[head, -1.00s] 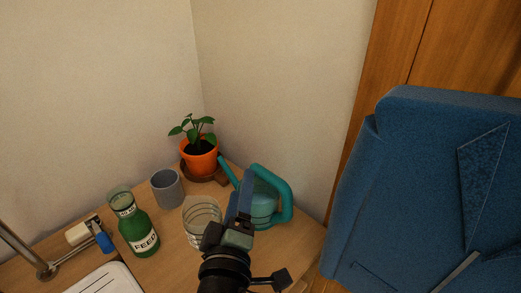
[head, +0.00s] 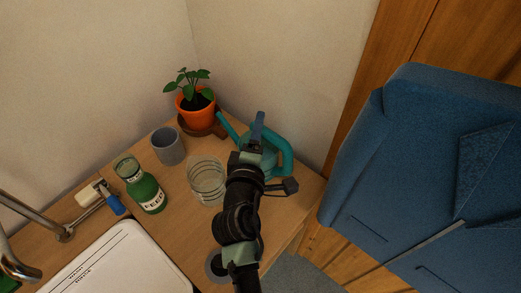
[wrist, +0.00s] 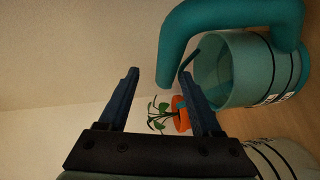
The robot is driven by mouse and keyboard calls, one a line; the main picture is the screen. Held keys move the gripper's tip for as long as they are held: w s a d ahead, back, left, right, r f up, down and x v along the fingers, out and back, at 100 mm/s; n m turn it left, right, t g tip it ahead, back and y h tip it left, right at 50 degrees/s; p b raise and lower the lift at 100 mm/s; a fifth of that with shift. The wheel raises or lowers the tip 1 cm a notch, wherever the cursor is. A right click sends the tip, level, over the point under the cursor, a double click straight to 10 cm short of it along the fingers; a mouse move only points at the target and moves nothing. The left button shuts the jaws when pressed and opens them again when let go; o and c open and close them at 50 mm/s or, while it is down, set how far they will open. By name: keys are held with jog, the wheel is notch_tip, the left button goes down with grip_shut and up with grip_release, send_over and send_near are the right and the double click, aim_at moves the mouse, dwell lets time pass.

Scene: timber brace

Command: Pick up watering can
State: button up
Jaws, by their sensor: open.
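The teal watering can (head: 286,156) stands on the wooden desk near the wall corner, its spout toward the plant. My gripper (head: 259,122) is in front of it in the head view and hides part of its body. In the wrist view the can (wrist: 234,72) is at the right, with its thick curved handle at the top. The gripper's two blue fingers (wrist: 162,72) are apart and hold nothing. One end of the handle shows between the fingertips in the picture; I cannot tell whether it is at their depth.
A clear ribbed glass (head: 206,181) stands close left of my arm. A grey cup (head: 168,146), a green bottle (head: 146,192) and a potted plant (head: 196,104) stand further left and behind.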

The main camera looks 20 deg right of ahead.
jog(key=x, duration=0.5)
jog(key=shift+d+f, duration=0.15)
jog(key=shift+f, duration=0.2)
jog(key=shift+c, duration=0.3)
grip_shut()
jog(key=shift+r, duration=0.1)
dwell(0.8)
